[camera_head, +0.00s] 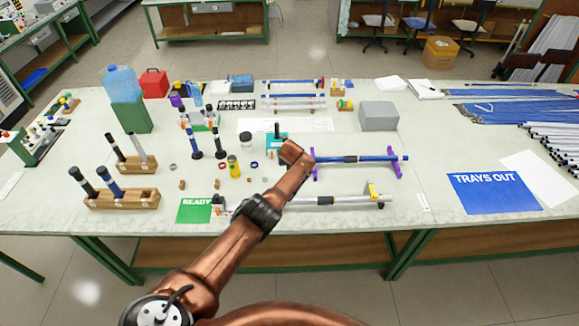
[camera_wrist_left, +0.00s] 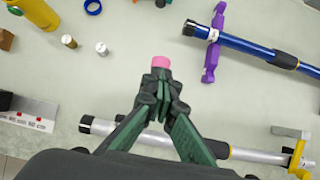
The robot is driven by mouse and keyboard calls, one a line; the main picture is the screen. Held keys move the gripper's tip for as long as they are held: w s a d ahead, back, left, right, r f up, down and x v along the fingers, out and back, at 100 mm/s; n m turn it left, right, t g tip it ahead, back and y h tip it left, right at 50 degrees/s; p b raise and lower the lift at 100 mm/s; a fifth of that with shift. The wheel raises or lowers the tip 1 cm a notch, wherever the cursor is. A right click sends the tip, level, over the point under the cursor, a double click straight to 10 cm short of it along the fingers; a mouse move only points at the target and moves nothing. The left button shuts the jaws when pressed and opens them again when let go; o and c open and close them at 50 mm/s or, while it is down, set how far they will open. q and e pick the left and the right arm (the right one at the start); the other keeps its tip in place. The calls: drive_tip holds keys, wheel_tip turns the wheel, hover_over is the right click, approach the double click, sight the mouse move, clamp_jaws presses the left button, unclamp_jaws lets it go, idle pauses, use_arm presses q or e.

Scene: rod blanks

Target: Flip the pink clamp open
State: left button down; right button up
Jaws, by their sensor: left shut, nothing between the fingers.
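A small pink piece (camera_wrist_left: 161,61) shows in the left wrist view just beyond my left gripper's fingertips. Its lower part is hidden by the fingers, so I cannot tell whether it is the clamp, or whether they touch. My left gripper (camera_wrist_left: 161,82) is shut and empty, pointing down over the table. In the head view my copper arm hides the gripper and the pink piece. A silver rod (camera_head: 335,201) lies below the gripper in the wrist view, with a yellow clamp (camera_head: 375,191) near its right end. My right gripper is not in view.
A blue rod (camera_head: 350,159) rests on purple stands (camera_head: 396,162) to the right. A yellow bottle (camera_head: 234,167), small plugs and rings lie to the left. A green READY mat (camera_head: 194,211) is at the front edge. A grey box (camera_head: 379,117) stands behind.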

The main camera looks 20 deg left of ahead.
use_arm(q)
drive_tip(key=shift+w+a, duration=0.15)
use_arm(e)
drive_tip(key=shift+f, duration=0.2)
use_arm(q)
drive_tip(key=shift+a+r, duration=0.1)
idle(0.3)
